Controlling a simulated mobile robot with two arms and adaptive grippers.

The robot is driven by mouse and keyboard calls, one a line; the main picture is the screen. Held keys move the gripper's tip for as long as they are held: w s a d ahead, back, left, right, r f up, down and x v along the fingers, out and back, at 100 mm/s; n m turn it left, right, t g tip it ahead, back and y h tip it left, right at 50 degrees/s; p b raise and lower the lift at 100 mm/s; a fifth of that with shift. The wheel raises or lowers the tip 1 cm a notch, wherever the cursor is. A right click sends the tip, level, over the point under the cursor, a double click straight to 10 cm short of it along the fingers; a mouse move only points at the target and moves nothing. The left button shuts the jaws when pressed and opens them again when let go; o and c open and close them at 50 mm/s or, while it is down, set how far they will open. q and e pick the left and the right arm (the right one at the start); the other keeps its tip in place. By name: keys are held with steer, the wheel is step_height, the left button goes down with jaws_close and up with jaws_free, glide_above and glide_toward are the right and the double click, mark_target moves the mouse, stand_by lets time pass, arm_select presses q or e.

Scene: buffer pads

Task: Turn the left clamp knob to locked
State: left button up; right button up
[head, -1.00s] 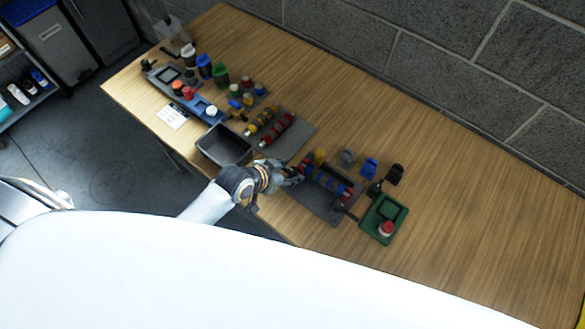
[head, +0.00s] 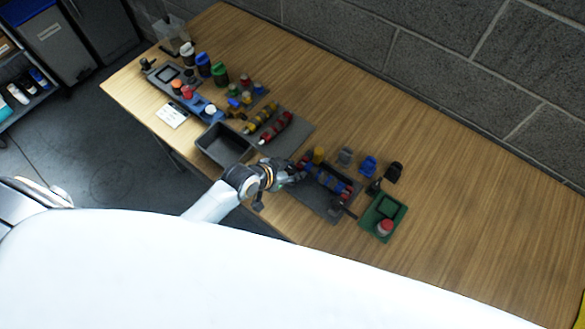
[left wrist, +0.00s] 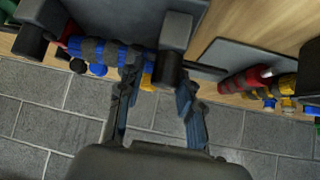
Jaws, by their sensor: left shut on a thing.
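A grey fixture tray (head: 318,207) on the wooden table holds a row of blue-and-grey pads with red ends (head: 333,183). My left gripper (head: 297,175) is at the tray's left end. In the left wrist view, the black left clamp knob (left wrist: 168,68) stands between the two blue-grey fingers of my left gripper (left wrist: 158,82), which are shut on it. The head view hides this knob behind the gripper. Another black knob (left wrist: 29,41) shows at the fixture's other end. I cannot read any lock mark. My right gripper is not in view.
A dark empty bin (head: 222,146) stands left of my gripper. A second fixture with red and yellow pads (head: 275,130) lies behind it. A green tray with a red-topped part (head: 381,219) is to the right. The far right of the table is clear.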

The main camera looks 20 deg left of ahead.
arm_select(q)
steer(key=shift+w+a+m+h+b, duration=0.3)
steer(key=shift+a+m+b, duration=0.1)
steer(key=shift+m+b, duration=0.25)
steer(key=m+g+h+b, duration=0.1)
steer(key=m+g+b, duration=0.1)
steer(key=b, duration=0.4)
steer(key=m+g+h+b, duration=0.1)
steer(key=m+g+b, duration=0.2)
steer(key=m+b, duration=0.2)
steer(key=m+g+h+b, duration=0.2)
steer(key=m+b, duration=0.2)
steer(key=b, duration=0.2)
steer(key=shift+w+f+g+b, duration=0.1)
steer(key=shift+g+b, duration=0.3)
steer(key=m+g+b, duration=0.2)
steer(key=m, duration=0.1)
steer(key=shift+d, duration=0.1)
steer(key=shift+r+m+g+y+b, duration=0.25)
steer(key=shift+m+g+y+b, duration=0.25)
steer(key=shift+m+g+b, duration=0.55)
steer(key=shift+r+m, duration=0.1)
steer(key=shift+m, duration=0.2)
steer(key=o, duration=1)
steer(key=shift+d+f, duration=0.15)
steer(key=shift+f, duration=0.05)
